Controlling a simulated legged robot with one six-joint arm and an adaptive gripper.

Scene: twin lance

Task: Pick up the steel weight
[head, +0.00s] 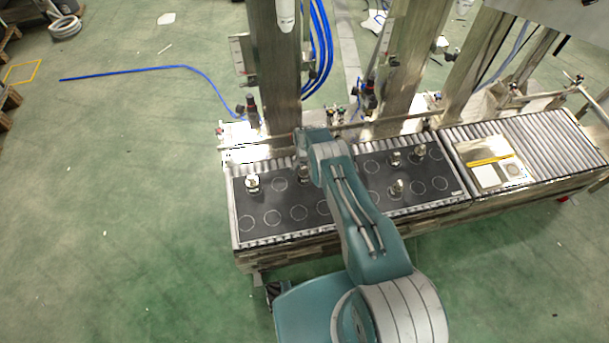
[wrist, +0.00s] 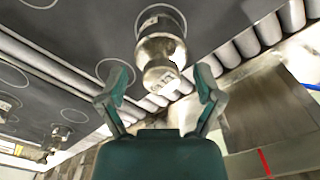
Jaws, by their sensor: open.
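A shiny steel weight (wrist: 160,50) with a narrower knob stands on a black mat marked with pale circles, straight ahead in the wrist view. My gripper (wrist: 161,82) is open, with one finger on each side of the weight's knob end. I cannot tell whether either finger touches it. In the head view a steel weight (head: 304,174) shows partly beside my arm's end, which hides most of it and the gripper. Other steel weights stand on the black mat (head: 310,228), one at the left (head: 252,183) and several at the right (head: 397,187).
The mat lies on a roller conveyor; bare rollers (head: 535,140) continue to the right, with a flat panel (head: 490,163) on them. Steel columns (head: 273,70) and blue hoses (head: 319,50) stand behind. Green floor (head: 110,210) is open to the left.

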